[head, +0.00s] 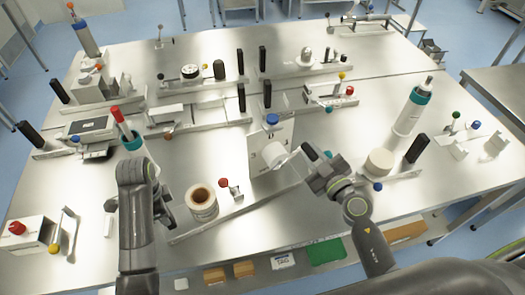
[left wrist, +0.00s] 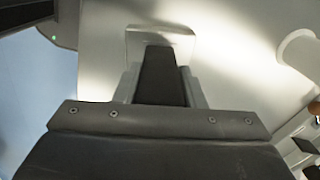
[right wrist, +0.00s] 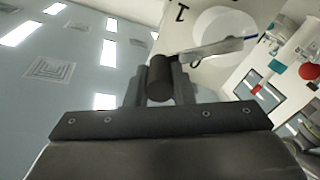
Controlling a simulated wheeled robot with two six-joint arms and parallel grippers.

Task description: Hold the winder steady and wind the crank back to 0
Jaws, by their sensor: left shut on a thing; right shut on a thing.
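The winder's upright white plate (head: 265,158) stands near the front middle of the table, with a white hub (head: 273,154) on its face. In the right wrist view the dial plate (right wrist: 195,75) shows a 1, and a pale crank arm (right wrist: 215,48) crosses the round hub. A mark near its thin tip is partly hidden. My right gripper (head: 312,160) is shut on the dark crank knob (right wrist: 158,80). My left gripper (head: 164,208) is shut on a black upright handle (left wrist: 162,78) at the left end of the winder's base rail (head: 225,213).
A roll with a brown core (head: 202,201) and a red-knobbed lever (head: 230,187) stand on the base rail between my arms. A teal-and-white bottle (head: 411,110) and a white roll (head: 380,162) are on the right. A red-button box (head: 25,235) is at front left.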

